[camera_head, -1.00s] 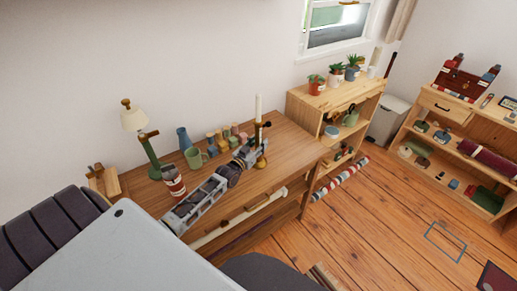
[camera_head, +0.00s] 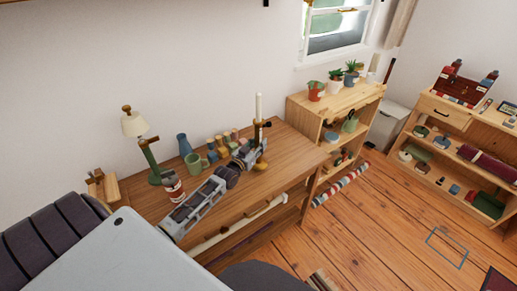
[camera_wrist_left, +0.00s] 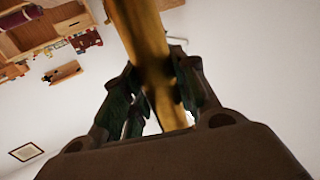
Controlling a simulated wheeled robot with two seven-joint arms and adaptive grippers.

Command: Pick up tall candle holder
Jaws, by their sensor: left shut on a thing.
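The tall candle holder has a round brass base (camera_head: 260,167), a slim stem and a white candle (camera_head: 258,106). It stands upright near the right end of the wooden desk (camera_head: 290,146). My left gripper (camera_head: 256,146) is shut around the stem, below the candle. In the left wrist view the brass stem (camera_wrist_left: 147,45) runs between the dark fingers, tilted in that picture. I cannot tell whether the base touches the desk or is just above it. My right gripper is not in view.
Left of the holder are several small jars (camera_head: 222,144), a green mug (camera_head: 196,163), a blue vase (camera_head: 183,143), a red-and-white cup (camera_head: 173,186) and a lamp (camera_head: 133,123). A shelf unit (camera_head: 303,104) with plants stands right of the desk. Open floor (camera_head: 375,220) lies right.

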